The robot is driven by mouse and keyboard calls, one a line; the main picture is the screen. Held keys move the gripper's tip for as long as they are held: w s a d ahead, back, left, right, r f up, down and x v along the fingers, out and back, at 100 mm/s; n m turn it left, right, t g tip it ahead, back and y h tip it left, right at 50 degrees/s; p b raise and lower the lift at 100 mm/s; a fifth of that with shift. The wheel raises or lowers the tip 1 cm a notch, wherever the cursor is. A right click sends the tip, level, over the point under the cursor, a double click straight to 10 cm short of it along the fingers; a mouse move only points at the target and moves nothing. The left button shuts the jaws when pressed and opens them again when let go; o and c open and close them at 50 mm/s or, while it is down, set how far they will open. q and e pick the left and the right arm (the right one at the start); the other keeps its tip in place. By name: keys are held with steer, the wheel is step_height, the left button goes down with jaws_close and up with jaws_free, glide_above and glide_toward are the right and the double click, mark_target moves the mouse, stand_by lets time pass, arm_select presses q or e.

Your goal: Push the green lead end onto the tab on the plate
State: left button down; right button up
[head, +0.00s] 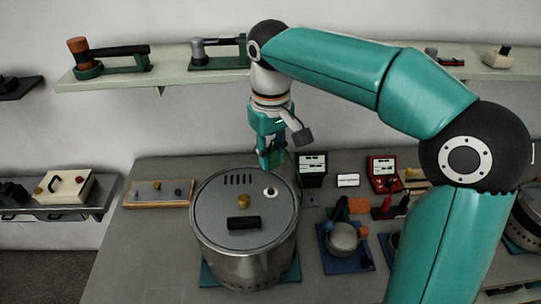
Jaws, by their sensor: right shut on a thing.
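My right gripper (270,157) hangs pointing down above the back right part of the metal pot's top. Its teal fingers are shut on a small dark green piece that looks like the green lead end; the fingers hide most of it. The pot's flat round top plate (218,212) carries a row of dark slots, a brass knob (244,201), a black block (244,223) and a small white-ringed fitting (269,192). The fitting lies just below the fingertips in the picture. I cannot make out which part is the tab. My left gripper is out of view.
The metal pot (245,267) stands on a teal base. A wood-framed panel (158,204) lies to its left. Black and red meters (384,172), a blue-based device (343,238) and leads crowd the right. A shelf (220,68) runs along the wall behind.

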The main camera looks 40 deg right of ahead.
stand_by(0.3)
steer(key=shift+f+b, duration=2.05)
steer(key=shift+f, duration=0.85)
steer(key=shift+p, duration=0.45)
steer(key=shift+f+b, duration=1)
steer(key=shift+f, duration=0.35)
steer(key=shift+r, duration=0.2)
steer(key=shift+r+p, duration=0.95)
steer(key=shift+p, duration=0.2)
steer(key=shift+p, duration=0.35)
stand_by(0.7)
steer(key=shift+f, duration=0.3)
